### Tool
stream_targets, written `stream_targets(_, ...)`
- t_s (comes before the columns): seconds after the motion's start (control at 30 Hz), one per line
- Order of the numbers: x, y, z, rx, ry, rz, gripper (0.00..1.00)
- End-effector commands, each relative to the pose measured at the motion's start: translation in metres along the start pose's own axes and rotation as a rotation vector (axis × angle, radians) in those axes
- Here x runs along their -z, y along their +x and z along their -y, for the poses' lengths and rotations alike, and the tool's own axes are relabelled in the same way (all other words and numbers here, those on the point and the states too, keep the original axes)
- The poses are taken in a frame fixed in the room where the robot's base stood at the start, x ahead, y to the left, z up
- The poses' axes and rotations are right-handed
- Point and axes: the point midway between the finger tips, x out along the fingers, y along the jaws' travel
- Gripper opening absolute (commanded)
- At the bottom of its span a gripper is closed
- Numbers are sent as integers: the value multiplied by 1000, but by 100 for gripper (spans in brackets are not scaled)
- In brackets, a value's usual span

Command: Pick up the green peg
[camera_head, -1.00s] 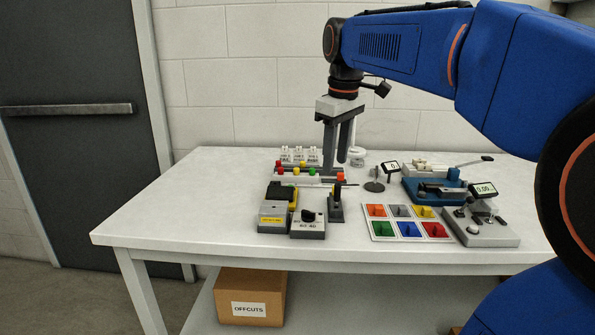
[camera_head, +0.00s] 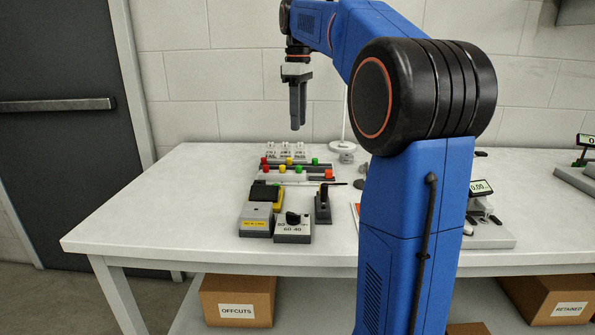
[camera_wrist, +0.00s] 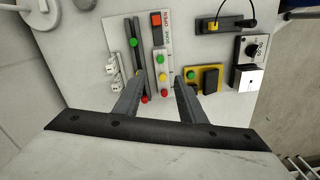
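A green peg (camera_head: 314,161) stands upright at the right end of a dark rail (camera_head: 325,166) on the table. It also shows in the wrist view (camera_wrist: 133,43), beyond my left fingertip. The same rail carries a red piece at its other end. A white strip beside it holds small red, yellow and green (camera_wrist: 160,59) pieces. My gripper (camera_head: 296,128) hangs above the table, fingers down and clear of the rail. In the wrist view my gripper (camera_wrist: 155,78) is open, with its fingers apart and nothing held between them.
A red block (camera_wrist: 156,18) sits at the strip's end. White labelled pieces (camera_head: 285,150) stand behind. The table's left side is clear.

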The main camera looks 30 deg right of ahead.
Motion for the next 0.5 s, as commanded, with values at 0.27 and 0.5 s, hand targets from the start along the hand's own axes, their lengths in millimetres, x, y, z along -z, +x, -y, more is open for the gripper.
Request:
stream_targets(0.27, 0, 50, 0, 1, 0, 1, 37)
stream_targets(0.5, 0, 77, 0, -1, 1, 0, 37)
